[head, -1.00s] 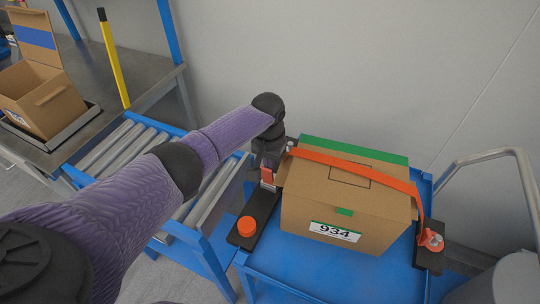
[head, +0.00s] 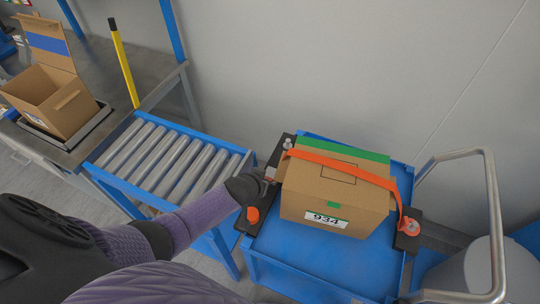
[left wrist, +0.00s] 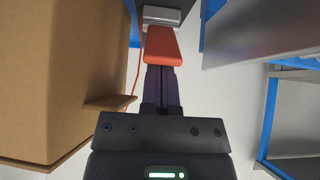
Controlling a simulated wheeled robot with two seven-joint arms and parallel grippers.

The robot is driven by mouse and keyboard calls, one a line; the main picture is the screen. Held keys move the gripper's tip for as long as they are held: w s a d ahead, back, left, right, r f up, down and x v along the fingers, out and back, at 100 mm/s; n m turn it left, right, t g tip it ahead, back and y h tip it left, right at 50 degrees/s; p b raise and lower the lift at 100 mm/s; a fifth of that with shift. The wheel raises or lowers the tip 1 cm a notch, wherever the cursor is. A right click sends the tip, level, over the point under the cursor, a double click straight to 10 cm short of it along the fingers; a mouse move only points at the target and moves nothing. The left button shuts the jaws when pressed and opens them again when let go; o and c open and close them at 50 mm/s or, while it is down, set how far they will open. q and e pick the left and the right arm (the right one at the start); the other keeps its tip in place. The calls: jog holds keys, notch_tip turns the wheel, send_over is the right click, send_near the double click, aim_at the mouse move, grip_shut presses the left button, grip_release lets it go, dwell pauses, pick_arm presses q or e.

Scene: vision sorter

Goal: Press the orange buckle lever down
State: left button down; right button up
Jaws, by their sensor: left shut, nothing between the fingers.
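The orange buckle lever (left wrist: 161,46) shows in the left wrist view, just beyond my fingertips, with a grey metal block (left wrist: 161,16) at its far end. My left gripper (left wrist: 161,70) is shut and empty, its tips at the lever's near end. I cannot tell whether they touch. In the head view my left gripper (head: 269,179) is beside the left face of the cardboard box (head: 310,197), and my wrist mostly hides the lever. An orange strap (head: 345,167) runs over the box. My right gripper is not in view.
The box stands on a blue cart (head: 330,262). An orange knob (head: 253,215) is on the black bar left of the box, another (head: 409,226) on its right. A roller conveyor (head: 165,160) lies left; a metal handrail (head: 492,215) stands right.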

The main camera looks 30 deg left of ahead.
pick_arm(q)
jog(key=shift+s+f+t+b, duration=0.45)
jog(key=shift+s+f+t, duration=0.15)
jog(key=shift+f+t, duration=0.2)
jog(key=shift+s+f+b, duration=0.45)
jog(key=shift+f, duration=0.1)
jog(key=shift+r, duration=0.1)
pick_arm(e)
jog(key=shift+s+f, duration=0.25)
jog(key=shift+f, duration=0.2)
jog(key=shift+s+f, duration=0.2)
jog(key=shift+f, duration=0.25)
pick_arm(q)
jog(key=shift+w, duration=0.2)
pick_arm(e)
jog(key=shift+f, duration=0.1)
pick_arm(q)
jog(key=shift+w+b, duration=0.35)
jog(key=shift+w, duration=0.3)
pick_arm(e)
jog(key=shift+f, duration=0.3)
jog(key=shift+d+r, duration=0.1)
